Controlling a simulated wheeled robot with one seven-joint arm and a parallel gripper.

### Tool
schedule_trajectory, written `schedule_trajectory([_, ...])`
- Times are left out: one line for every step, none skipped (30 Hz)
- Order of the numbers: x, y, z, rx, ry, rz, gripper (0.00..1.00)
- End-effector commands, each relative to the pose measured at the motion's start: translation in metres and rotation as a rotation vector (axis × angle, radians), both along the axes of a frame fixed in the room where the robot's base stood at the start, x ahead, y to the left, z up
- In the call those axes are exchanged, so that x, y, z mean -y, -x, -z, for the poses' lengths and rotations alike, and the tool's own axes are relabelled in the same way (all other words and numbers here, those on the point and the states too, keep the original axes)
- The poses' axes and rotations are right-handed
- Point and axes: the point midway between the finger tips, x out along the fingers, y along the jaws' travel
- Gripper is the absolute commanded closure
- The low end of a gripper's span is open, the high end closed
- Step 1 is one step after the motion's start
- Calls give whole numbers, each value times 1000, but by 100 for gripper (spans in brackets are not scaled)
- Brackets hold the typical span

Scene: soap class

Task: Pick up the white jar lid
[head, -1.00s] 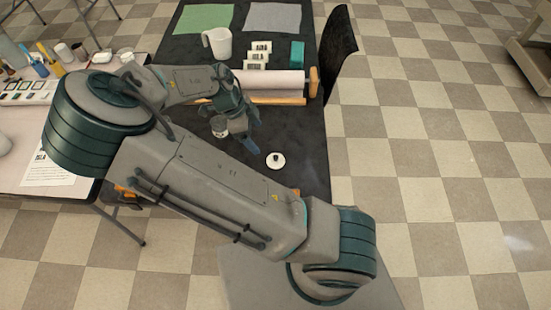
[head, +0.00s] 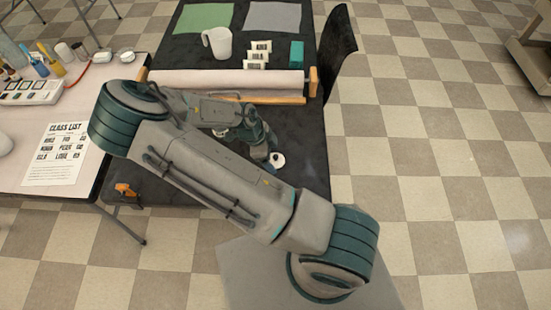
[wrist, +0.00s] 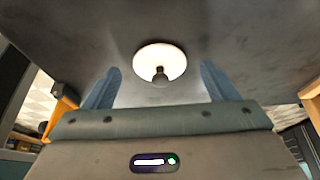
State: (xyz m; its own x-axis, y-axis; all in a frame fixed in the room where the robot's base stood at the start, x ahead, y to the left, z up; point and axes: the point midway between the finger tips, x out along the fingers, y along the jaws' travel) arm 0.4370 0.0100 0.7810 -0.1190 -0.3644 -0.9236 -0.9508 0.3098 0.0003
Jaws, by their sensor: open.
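The white jar lid (head: 278,159) is a small round disc with a dark knob, lying on the black table (head: 303,190). In the head view my gripper (head: 268,158) is close beside it, and my arm hides part of the gripper. In the wrist view the lid (wrist: 160,63) lies ahead of my gripper (wrist: 160,85), in line with the gap between the two blue-grey fingers. The fingers are apart and nothing is between them.
A paper roll (head: 225,83) on a wooden holder lies across the table behind my arm. A white pitcher (head: 218,43), small packets (head: 257,55) and a teal block (head: 297,53) stand beyond it. An orange clamp (head: 126,191) sits at the table's left edge.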

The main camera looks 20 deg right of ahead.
Motion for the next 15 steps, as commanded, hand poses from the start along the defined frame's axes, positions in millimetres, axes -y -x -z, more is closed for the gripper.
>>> schedule_trajectory([2,1,4,-1,1,1,20])
schedule_trajectory([2,1,6,-1,1,0,20])
schedule_trajectory([3,1,7,-2,1,-1,20])
schedule_trajectory([3,1,8,-1,0,-1,20])
schedule_trajectory([3,1,8,0,0,-1,20])
schedule_trajectory([3,1,8,0,0,-1,20])
schedule_trajectory([3,1,8,0,0,-1,20])
schedule_trajectory([3,1,8,0,0,-1,20])
schedule_trajectory([3,1,8,0,0,-1,20])
schedule_trajectory([3,1,8,0,0,-1,25])
schedule_trajectory([3,1,8,0,0,-1,34])
schedule_trajectory([3,1,7,0,0,-1,45])
schedule_trajectory([3,1,7,0,0,-1,53])
schedule_trajectory([3,1,7,0,0,-1,61])
schedule_trajectory([3,1,7,0,0,-1,67])
